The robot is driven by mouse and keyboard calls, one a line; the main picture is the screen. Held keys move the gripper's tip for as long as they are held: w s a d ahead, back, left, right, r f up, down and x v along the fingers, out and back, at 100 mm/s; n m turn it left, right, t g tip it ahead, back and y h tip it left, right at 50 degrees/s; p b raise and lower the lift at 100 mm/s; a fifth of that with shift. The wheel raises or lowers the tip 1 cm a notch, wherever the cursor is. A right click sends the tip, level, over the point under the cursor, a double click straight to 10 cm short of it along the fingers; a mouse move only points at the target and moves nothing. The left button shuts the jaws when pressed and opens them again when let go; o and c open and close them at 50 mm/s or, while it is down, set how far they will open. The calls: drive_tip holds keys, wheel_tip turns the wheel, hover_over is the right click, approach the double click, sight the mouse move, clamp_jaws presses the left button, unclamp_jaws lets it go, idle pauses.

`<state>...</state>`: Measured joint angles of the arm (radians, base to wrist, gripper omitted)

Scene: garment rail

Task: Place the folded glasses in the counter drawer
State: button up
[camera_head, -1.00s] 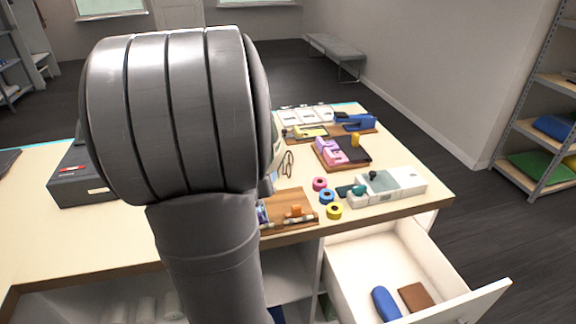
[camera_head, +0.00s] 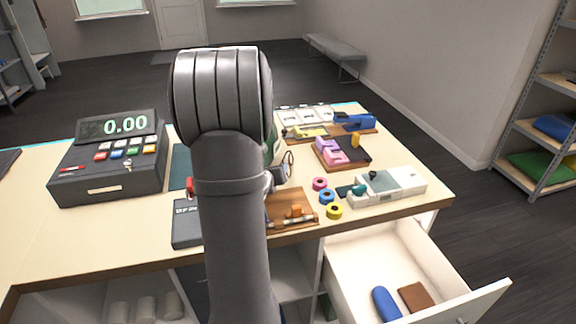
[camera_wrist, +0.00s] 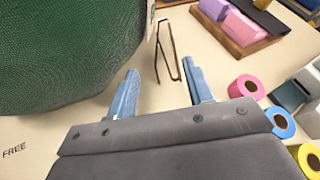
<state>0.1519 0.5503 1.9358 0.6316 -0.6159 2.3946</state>
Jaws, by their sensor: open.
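The folded glasses (camera_wrist: 168,50) have thin brown frames and lie on the counter, just beyond my fingertips in the wrist view. In the head view the glasses (camera_head: 289,162) show beside my arm. My gripper (camera_wrist: 161,76) is open, with its two blue fingers spread and nothing between them. In the head view its end (camera_head: 277,177) is mostly hidden by my arm. The counter drawer (camera_head: 360,265) is pulled open at the lower right. It holds a blue oblong item (camera_head: 386,304) and a brown flat item (camera_head: 417,297), with bare floor behind them.
A large green mesh-textured object (camera_wrist: 65,50) stands close to my left finger. Pink, blue and yellow rolls (camera_head: 327,196) lie to the right, near a white device (camera_head: 400,183). A wooden board (camera_head: 290,212) sits at the front edge. A cash register (camera_head: 108,160) is at left.

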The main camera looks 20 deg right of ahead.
drive_tip(key=shift+s+d+f+x, duration=0.1)
drive_tip(key=shift+x, duration=1.3)
drive_tip(key=shift+s+d+f+x, duration=0.1)
drive_tip(key=shift+s+f+x, duration=0.05)
drive_tip(key=shift+x, duration=1.25)
drive_tip(key=c, duration=0.8)
drive_tip(key=shift+r, duration=0.1)
